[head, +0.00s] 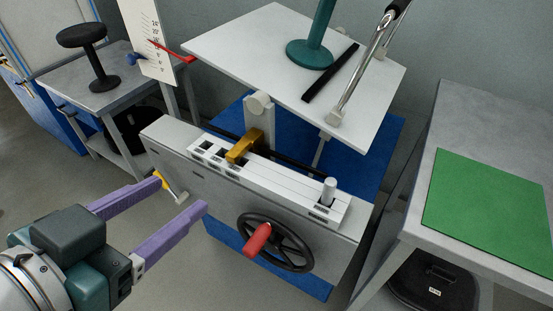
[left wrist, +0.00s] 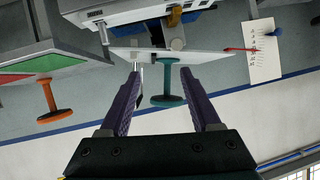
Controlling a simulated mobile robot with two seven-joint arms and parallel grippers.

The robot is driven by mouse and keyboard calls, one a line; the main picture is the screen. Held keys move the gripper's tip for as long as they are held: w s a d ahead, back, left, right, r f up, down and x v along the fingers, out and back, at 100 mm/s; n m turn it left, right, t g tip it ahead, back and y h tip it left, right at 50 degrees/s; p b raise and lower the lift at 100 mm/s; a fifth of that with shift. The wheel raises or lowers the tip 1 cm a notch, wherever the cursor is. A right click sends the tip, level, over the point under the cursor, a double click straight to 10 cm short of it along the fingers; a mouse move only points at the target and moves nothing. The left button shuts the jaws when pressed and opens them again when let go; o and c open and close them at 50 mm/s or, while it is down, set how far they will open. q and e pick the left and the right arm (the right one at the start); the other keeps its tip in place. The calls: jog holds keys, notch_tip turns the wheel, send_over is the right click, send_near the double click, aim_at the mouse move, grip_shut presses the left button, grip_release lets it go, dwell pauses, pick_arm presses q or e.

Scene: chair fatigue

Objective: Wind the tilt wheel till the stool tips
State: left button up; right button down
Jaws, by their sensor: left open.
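The tilt wheel (head: 292,262) is a black spoked handwheel with a red grip (head: 257,240) on the front of the grey machine. The teal stool (head: 312,45) stands on the white tilting platform (head: 240,42), its top cut off; it also shows in the left wrist view (left wrist: 168,99), upside down. The platform looks slanted in the head view. My left gripper (head: 182,192), with purple fingers, is open and empty, left of the wheel and apart from it. Its fingers also show in the left wrist view (left wrist: 160,75). My right gripper is not visible.
A white scale (head: 145,30) with a red pointer (head: 175,52) stands behind the machine. A gold block (head: 243,148) sits on the slotted white panel (head: 310,207). A yellow-and-metal lever (head: 172,188) juts out near my fingers. Tables stand left and right, the right one with a green mat (head: 490,215).

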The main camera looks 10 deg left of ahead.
aim_at(247, 255)
pick_arm(q)
notch_tip(247, 255, down, 24)
jog(key=s+d+r+m+t+h+b, duration=0.1)
jog(key=d+m+t+h+b, duration=0.2)
jog(key=b, duration=2.1)
jog(key=shift+n+t+h, duration=0.4)
jog(key=shift+t+h, duration=0.1)
jog(key=shift+t, duration=0.1)
jog(key=b+x, duration=0.2)
jog(key=x, duration=0.7)
jog(key=shift+w+f, duration=0.15)
jog(key=shift+w, duration=0.15)
grip_shut()
